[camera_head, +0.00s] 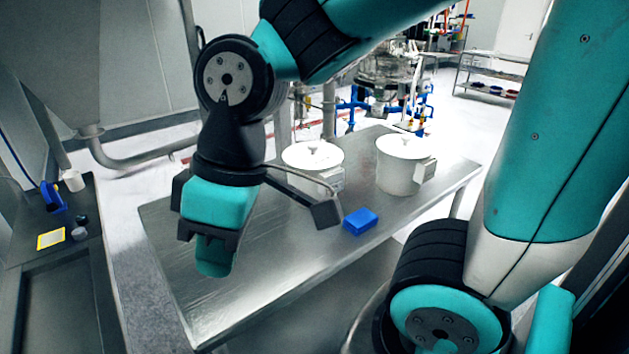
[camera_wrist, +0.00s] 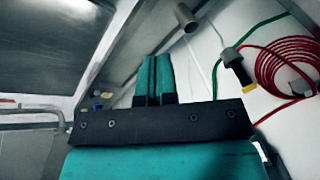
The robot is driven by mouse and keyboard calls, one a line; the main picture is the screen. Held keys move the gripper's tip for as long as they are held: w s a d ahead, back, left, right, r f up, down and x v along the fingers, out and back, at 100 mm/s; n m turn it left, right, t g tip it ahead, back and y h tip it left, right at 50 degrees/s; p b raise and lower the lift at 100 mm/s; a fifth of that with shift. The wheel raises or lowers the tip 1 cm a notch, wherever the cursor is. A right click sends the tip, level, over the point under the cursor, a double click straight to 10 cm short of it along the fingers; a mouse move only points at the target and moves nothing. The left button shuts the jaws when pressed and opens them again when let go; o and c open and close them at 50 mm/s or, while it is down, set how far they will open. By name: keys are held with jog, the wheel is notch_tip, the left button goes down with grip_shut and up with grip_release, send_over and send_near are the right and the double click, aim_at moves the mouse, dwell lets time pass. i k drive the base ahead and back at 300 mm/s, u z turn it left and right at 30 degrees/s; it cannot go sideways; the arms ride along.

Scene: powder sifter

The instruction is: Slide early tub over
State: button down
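Two white lidded tubs stand upright on a steel table. The left tub (camera_head: 309,163) is partly hidden behind a part of my arm. The right tub (camera_head: 396,173) stands farther right, with a pale label or box on its side. I cannot tell which is the early tub. My gripper (camera_head: 214,262) hangs over the left part of the table, apart from both tubs. In the wrist view my gripper (camera_wrist: 154,72) shows its teal fingers together, with nothing visible between them. No tub shows in the wrist view.
A blue block (camera_head: 360,221) lies on the steel table (camera_head: 270,268) in front of the tubs. The table's left and front areas look clear. A dark side bench (camera_head: 55,257) holds small items at left. A red coiled hose (camera_wrist: 288,62) hangs in the wrist view.

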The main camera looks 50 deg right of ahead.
aim_at(334, 176)
jog(key=u, duration=1.2)
jog(key=k, duration=1.05)
jog(key=z, duration=2.1)
jog(key=i, duration=0.5)
